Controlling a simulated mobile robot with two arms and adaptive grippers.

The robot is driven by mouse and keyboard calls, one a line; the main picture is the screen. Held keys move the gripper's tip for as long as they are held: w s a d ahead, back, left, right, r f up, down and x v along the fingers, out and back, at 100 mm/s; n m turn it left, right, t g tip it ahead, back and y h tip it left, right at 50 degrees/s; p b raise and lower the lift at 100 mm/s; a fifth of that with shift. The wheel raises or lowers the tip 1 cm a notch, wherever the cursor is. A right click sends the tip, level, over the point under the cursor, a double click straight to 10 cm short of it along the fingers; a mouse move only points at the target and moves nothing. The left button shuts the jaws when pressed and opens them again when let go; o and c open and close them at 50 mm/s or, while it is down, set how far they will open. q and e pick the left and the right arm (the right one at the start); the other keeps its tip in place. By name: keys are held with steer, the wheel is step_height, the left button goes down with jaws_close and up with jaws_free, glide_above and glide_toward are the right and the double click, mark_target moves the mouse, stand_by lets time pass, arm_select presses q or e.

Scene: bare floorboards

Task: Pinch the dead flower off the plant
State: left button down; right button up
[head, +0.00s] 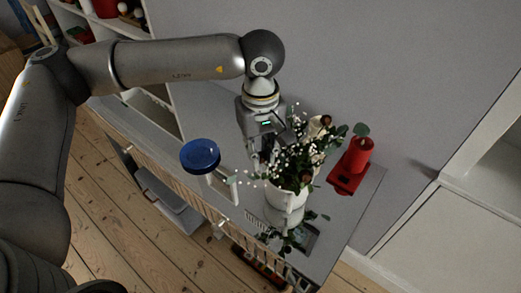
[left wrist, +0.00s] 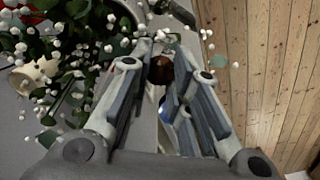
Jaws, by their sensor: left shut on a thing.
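The plant (head: 312,150), with green leaves and small white blossoms, stands in a white pot (head: 287,198) on the cabinet top. My left gripper (head: 265,152) reaches down from above at the plant's left side. In the left wrist view, its fingers are closed around a dark brown dead flower head (left wrist: 161,69) between the tips. The white blossoms and leaves (left wrist: 75,60) lie to the left of the fingers there. The held flower's stem is mostly hidden. In the head view, the fingers largely merge with the foliage. My right gripper is not in view.
A blue round dish (head: 200,155) on a white stand is to the left. The grey cabinet top (head: 335,215) is narrow, with a wall behind and floorboards (head: 110,190) in front.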

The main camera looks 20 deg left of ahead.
arm_select(q)
steer(key=shift+r, duration=0.15)
steer(key=shift+r+p, duration=1)
steer(key=shift+r, duration=1.85)
steer(key=shift+f, duration=0.15)
